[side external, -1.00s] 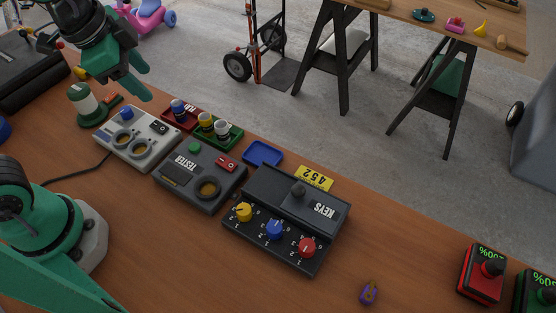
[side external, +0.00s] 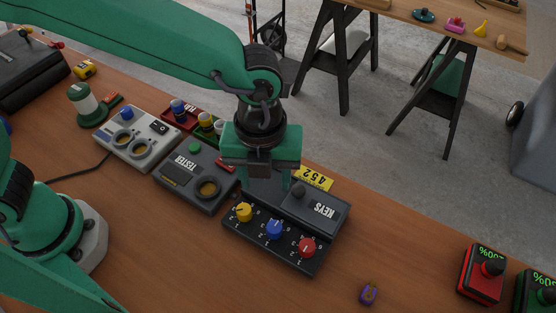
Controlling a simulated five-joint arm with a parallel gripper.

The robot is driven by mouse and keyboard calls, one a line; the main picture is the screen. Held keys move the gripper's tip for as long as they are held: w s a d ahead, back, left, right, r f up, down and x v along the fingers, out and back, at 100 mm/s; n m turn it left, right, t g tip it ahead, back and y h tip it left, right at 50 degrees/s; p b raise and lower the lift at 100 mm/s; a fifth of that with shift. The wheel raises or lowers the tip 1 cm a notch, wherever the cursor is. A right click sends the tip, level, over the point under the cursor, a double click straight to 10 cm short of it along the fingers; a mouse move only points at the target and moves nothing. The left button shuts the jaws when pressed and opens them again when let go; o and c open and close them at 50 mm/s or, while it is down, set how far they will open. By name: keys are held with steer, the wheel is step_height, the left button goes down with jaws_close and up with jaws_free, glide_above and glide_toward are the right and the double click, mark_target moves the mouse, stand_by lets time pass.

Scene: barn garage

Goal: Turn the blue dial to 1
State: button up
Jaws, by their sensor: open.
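The blue dial (side external: 274,229) sits in the middle of the front row on the dark KEYS box (side external: 322,221). A yellow dial (side external: 243,212) is to its left and a red dial (side external: 306,246) to its right. Small white numbers ring the dials, too small to read surely. My gripper (side external: 262,184) is open, pointing down above the back left part of the KEYS box. It is apart from the blue dial, behind it and a little left in the picture. My gripper hides the box's back left corner.
A black knob (side external: 298,190) stands on the KEYS box, with a yellow 452 tag (side external: 314,178) behind it. The TESTER box (side external: 193,176) is close on the left. A purple clip-like object (side external: 369,292) lies at front right.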

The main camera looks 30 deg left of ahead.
mark_target(275, 226)
steer(key=s+d+f+m, duration=0.2)
steer(key=d+m, duration=0.1)
steer(key=shift+d+f+y, duration=0.25)
steer(key=shift+f+y, duration=0.05)
steer(key=shift+f, duration=0.05)
steer(key=shift+f, duration=0.15)
steer(key=shift+a+f, duration=0.2)
steer(key=shift+f, duration=3.55)
steer(key=c, duration=1)
